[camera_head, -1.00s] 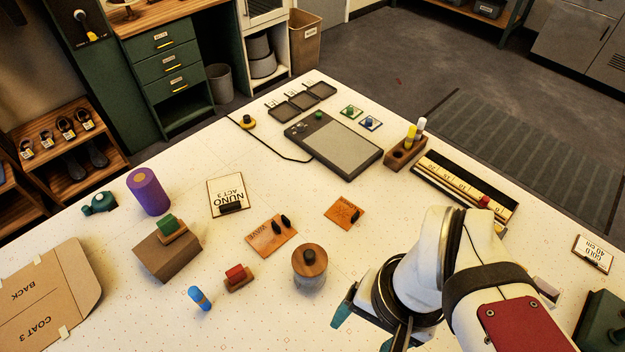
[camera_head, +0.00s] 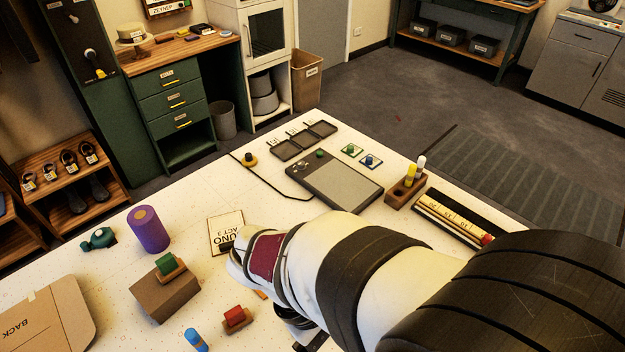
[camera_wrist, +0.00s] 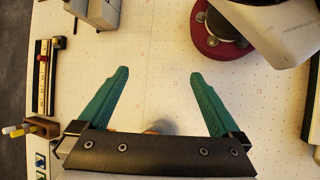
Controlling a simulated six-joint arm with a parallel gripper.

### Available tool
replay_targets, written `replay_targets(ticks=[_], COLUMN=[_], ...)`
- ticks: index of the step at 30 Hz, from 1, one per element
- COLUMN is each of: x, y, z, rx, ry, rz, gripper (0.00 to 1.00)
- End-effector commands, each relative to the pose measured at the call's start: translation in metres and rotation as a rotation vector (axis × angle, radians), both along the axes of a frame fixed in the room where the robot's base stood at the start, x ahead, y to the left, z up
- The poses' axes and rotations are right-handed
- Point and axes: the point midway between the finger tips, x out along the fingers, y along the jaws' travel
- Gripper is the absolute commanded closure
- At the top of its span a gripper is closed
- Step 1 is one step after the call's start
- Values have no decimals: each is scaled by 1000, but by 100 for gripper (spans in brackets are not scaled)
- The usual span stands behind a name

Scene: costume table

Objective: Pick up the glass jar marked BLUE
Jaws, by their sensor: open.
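My gripper (camera_wrist: 158,76) is open in the wrist view, its two green fingers apart over bare white tabletop with nothing between the tips. A small brownish rounded shape (camera_wrist: 157,130) shows just past the gripper's black bar, mostly hidden; I cannot tell whether it is a jar lid. In the head view my arm covers the middle of the table and the spot where a wooden-lidded jar stood earlier. I see no jar clearly now and no readable BLUE mark.
A wooden pen holder (camera_head: 405,190) stands at the right.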

Motion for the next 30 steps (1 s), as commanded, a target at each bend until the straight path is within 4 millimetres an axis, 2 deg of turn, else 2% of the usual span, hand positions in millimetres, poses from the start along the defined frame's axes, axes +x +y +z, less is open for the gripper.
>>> replay_targets(ticks=[1, 3, 6, 9, 11, 14, 18, 23, 30], x=[13, 33, 43, 42, 41, 47, 70, 86, 114], y=[19, 52, 100, 133, 143, 142, 119, 104, 73], z=[-17, -41, -74, -98, -106, -115, -127, -136, -151], rx=[-119, -291, -502, -645, -691, -717, -716, -714, -712], ry=[76, 161, 242, 285, 295, 305, 306, 304, 304], rz=[266, 643, 1058, 1308, 1384, 1423, 1421, 1420, 1418], gripper=[0, 0, 0, 0, 0, 0, 0, 0, 0])
